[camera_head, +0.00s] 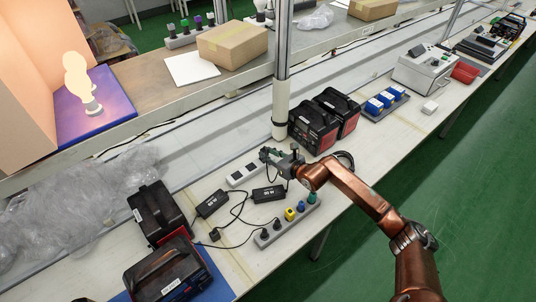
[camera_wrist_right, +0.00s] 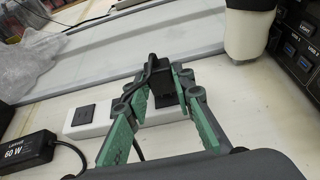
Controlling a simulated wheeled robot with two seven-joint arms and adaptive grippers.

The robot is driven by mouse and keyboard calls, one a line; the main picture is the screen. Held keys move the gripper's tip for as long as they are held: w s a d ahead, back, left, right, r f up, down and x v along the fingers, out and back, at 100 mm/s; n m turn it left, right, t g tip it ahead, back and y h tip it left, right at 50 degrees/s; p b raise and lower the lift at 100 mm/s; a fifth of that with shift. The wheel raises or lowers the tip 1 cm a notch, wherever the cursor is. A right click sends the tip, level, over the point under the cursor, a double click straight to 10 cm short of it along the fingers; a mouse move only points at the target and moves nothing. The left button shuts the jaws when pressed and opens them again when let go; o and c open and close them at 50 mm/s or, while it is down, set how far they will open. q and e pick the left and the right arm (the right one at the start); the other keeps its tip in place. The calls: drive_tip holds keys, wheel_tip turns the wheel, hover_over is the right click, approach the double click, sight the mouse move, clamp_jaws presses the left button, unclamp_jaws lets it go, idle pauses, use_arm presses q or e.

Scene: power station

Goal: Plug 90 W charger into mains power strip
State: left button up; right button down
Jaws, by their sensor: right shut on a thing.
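My right gripper (camera_head: 266,155) is shut on a black plug (camera_wrist_right: 164,80), held between its green-padded fingers at the white mains power strip (camera_head: 238,178). The strip also shows behind the fingers in the wrist view (camera_wrist_right: 90,118), with dark square sockets at its left end. I cannot tell whether the plug touches the strip. One black charger (camera_head: 268,194) lies just in front of the gripper; its label is too small to read. Another charger (camera_head: 212,204) lies further left; the wrist view shows a charger marked 60 W (camera_wrist_right: 28,150). My left gripper is not in view.
A grey strip (camera_head: 283,229) with coloured plugs lies at the front edge. A loose black plug (camera_head: 214,235) lies left of it. Black power stations (camera_head: 158,213) stand left, more (camera_head: 314,128) behind right, near a white post (camera_head: 281,108). Bubble wrap (camera_head: 80,195) lies far left.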

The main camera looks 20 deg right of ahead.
drive_tip(key=shift+f, duration=0.55)
drive_tip(key=shift+f, duration=0.35)
idle(0.7)
drive_tip(key=c, duration=1.6)
unclamp_jaws()
drive_tip(key=v, duration=1.2)
